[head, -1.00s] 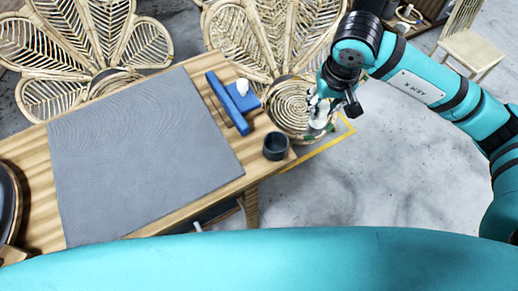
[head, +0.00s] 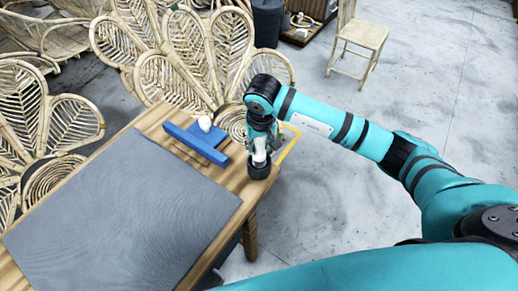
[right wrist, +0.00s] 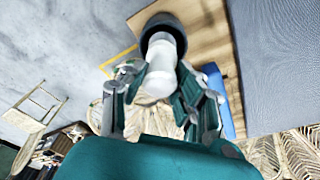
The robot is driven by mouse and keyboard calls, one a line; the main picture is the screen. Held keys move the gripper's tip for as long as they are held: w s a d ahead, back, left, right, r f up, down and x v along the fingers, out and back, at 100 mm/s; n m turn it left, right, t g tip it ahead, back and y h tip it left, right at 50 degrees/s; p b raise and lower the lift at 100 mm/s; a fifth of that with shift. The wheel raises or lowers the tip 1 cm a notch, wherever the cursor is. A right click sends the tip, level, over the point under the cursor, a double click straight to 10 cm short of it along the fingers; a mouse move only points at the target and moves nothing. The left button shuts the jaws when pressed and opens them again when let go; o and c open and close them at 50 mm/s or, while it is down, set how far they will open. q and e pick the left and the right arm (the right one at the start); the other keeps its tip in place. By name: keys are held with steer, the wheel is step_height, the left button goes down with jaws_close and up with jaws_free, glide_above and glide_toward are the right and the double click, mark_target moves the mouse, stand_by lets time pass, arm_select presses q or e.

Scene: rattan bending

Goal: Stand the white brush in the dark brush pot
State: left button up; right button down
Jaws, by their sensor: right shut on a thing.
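The dark brush pot (head: 260,170) stands upright near the table's right corner. In the right wrist view the pot's round rim (right wrist: 147,24) is at the top. My right gripper (head: 261,147) is directly over the pot, shut on the white brush (head: 259,156). In the right wrist view the brush (right wrist: 160,72) sits between the fingertips of the gripper (right wrist: 160,84). Its far end overlaps the pot's mouth; how deep it reaches inside is hidden. My left gripper is not in view.
A blue stand (head: 197,144) with a small white object (head: 205,123) lies left of the pot. A grey mat (head: 125,215) covers much of the wooden table (head: 229,208). Rattan chair backs (head: 180,60) stand behind. The floor at right is clear up to a wooden chair (head: 358,40).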

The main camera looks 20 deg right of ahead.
mark_target(259, 152)
steer(key=shift+f+p, duration=0.3)
steer(key=shift+f, duration=1.3)
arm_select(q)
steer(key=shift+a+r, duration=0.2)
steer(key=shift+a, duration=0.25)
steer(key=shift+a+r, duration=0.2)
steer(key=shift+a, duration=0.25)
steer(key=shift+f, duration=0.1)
arm_select(e)
steer(key=shift+f+b, duration=0.45)
steer(key=shift+b, duration=0.1)
steer(key=c, duration=1)
jaws_free()
steer(key=shift+r, duration=0.1)
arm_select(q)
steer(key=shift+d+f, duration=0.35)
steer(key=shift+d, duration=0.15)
